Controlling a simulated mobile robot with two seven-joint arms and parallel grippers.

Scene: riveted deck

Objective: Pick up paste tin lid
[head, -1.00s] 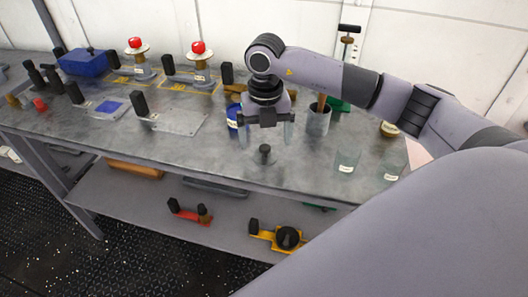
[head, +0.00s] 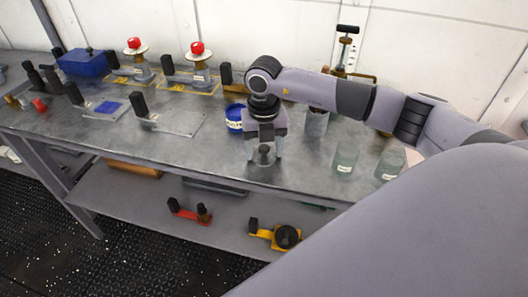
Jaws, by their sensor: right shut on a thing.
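The paste tin lid (head: 264,155) is a small grey piece with a dark upright knob near the front edge of the bench. My right gripper (head: 264,158) points down over it, with one finger on each side, and is shut on it. The lid appears to be still at bench level. A blue tin (head: 234,118) with a pale label stands just behind and left of the gripper, partly hidden by it. My left gripper is not in view.
Two clear glass jars (head: 345,158) (head: 389,164) stand right of the gripper. A grey cup (head: 316,123) is behind, under my right arm. Flat plates with black handles (head: 174,122) lie to the left. The lower shelf holds red and yellow tools (head: 287,237).

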